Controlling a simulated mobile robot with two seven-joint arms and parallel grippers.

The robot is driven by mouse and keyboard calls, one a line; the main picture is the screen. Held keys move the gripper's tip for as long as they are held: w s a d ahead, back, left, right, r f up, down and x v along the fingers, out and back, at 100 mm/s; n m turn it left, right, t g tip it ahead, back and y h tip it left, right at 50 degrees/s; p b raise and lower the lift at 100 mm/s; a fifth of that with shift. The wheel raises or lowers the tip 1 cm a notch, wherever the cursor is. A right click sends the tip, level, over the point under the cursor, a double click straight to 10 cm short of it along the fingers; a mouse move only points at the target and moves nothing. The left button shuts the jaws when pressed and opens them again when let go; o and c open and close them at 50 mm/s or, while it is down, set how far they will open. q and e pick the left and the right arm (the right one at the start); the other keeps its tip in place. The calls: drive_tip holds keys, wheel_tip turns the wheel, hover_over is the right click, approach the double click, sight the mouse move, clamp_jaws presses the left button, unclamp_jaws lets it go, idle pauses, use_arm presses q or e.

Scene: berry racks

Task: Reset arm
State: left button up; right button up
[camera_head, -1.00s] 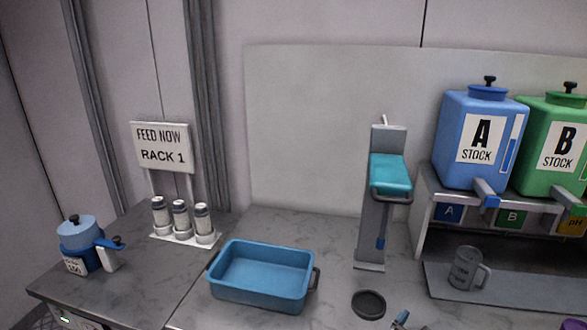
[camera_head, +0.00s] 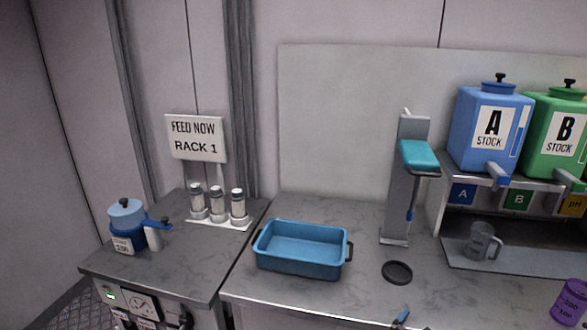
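Neither of my grippers can be made out in the head view. A small blue and dark tip (camera_head: 401,317) shows at the bottom edge, right of the middle; I cannot tell what it belongs to. The counter (camera_head: 340,283) in front of me holds an empty blue tray (camera_head: 300,265) and a dark round disc (camera_head: 397,272).
A dispenser stand with a teal top (camera_head: 406,190) stands behind the disc. At right are blue A (camera_head: 493,130) and green B (camera_head: 557,137) stock tanks, a grey mug (camera_head: 481,241) and a purple beaker (camera_head: 571,302). At left are a blue pot (camera_head: 127,225) and several capped bottles (camera_head: 217,203).

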drive_tip(key=s+a+f+m+y, duration=0.25)
drive_tip(key=a+m+y, duration=0.35)
drive_tip(key=m+y, duration=0.85)
drive_tip(key=s+d+f+m+h, duration=0.1)
drive_tip(key=s+d+f+m, duration=0.1)
drive_tip(key=s+m, duration=0.3)
drive_tip(key=s+d+f+m+g+h, duration=0.1)
drive_tip(key=s+d+f+m, duration=0.2)
drive_tip(key=s, duration=0.9)
drive_tip(key=f+m, duration=0.1)
drive_tip(key=m, duration=0.2)
drive_tip(key=shift+s, duration=0.25)
